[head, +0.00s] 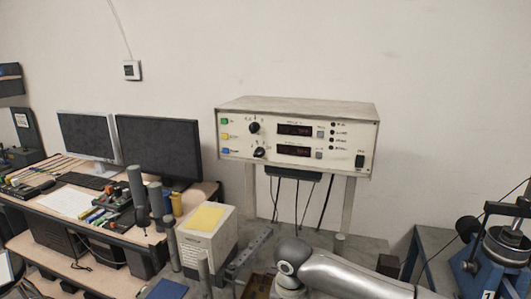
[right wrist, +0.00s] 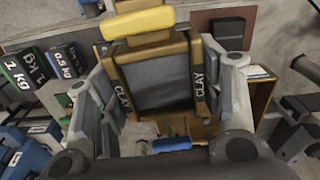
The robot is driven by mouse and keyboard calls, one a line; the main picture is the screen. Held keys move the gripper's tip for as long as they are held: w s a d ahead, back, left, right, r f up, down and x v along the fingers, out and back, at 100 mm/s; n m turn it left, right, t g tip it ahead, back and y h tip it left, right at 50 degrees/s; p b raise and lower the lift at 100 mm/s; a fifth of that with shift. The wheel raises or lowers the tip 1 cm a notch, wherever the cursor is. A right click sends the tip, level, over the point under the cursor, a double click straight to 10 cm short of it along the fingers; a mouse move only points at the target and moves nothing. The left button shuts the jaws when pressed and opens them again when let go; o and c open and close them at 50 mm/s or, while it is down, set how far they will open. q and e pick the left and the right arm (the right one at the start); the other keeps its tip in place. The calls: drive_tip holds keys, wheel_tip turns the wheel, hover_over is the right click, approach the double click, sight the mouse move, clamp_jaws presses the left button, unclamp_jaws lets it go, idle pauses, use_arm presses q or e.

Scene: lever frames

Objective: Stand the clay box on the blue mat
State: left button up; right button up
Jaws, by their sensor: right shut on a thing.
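The clay box (right wrist: 152,82) is between the fingers of my right gripper (right wrist: 165,98) in the right wrist view. It has brown edges, a dark grey face and the word CLAY on both side strips. The grey fingers press on it from left and right. I cannot tell whether the box touches anything below. In the head view my right arm comes in at the bottom right, and its gripper and the box do not show. A dark blue flat patch (head: 167,290) at the bottom edge may be the blue mat; most of it is cut off. My left gripper is not in view.
A cream instrument (head: 295,140) stands on posts at the back. A pale box with a yellow top (head: 206,240) and upright grey cylinders (head: 137,187) stand left of my arm. In the wrist view, black kg weights (right wrist: 22,80) lie left and a yellow-topped thing (right wrist: 139,22) lies beyond the box.

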use_arm(q)
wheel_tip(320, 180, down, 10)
drive_tip(key=b, duration=0.9)
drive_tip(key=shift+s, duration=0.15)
use_arm(e)
drive_tip(key=s+d+f+n, duration=0.2)
drive_tip(key=s+d, duration=1.1)
drive_tip(key=s, duration=0.2)
drive_tip(key=shift+s+d+f+n, duration=0.2)
drive_tip(key=shift+s+d+n, duration=0.05)
drive_tip(key=shift+d+n, duration=0.15)
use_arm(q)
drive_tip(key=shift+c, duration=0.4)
